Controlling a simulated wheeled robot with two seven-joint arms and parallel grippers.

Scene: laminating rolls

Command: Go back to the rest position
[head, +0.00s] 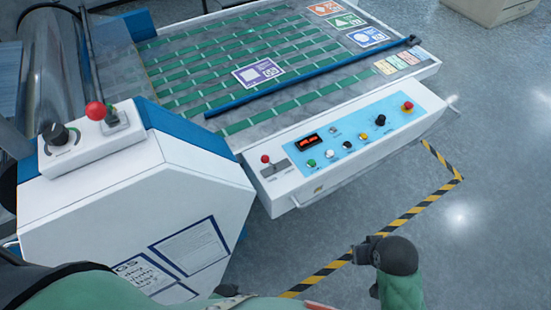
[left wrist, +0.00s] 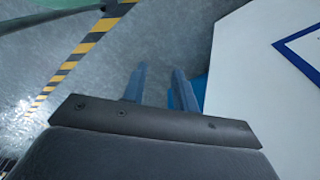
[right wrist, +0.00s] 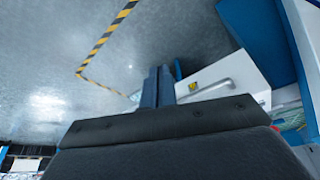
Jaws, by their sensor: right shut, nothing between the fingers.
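My left gripper (left wrist: 160,88) shows in the left wrist view with its two fingers apart and nothing between them. It is beside the white side cover of the machine (left wrist: 265,90), above the grey floor. My right gripper (right wrist: 158,88) shows in the right wrist view with its fingers together and nothing held. The white front of the machine with its handle (right wrist: 213,88) lies beyond its fingertips. In the head view, green and dark parts of my arms show along the bottom edge. The fingertips of both grippers cannot be made out there.
The laminating machine has a bed of green strips (head: 235,62), a blue bar (head: 310,78) across it, and a control panel (head: 350,140). A white cabinet (head: 140,200) with a knob and red lever stands at left. Yellow-black floor tape (head: 415,209) borders free floor at right.

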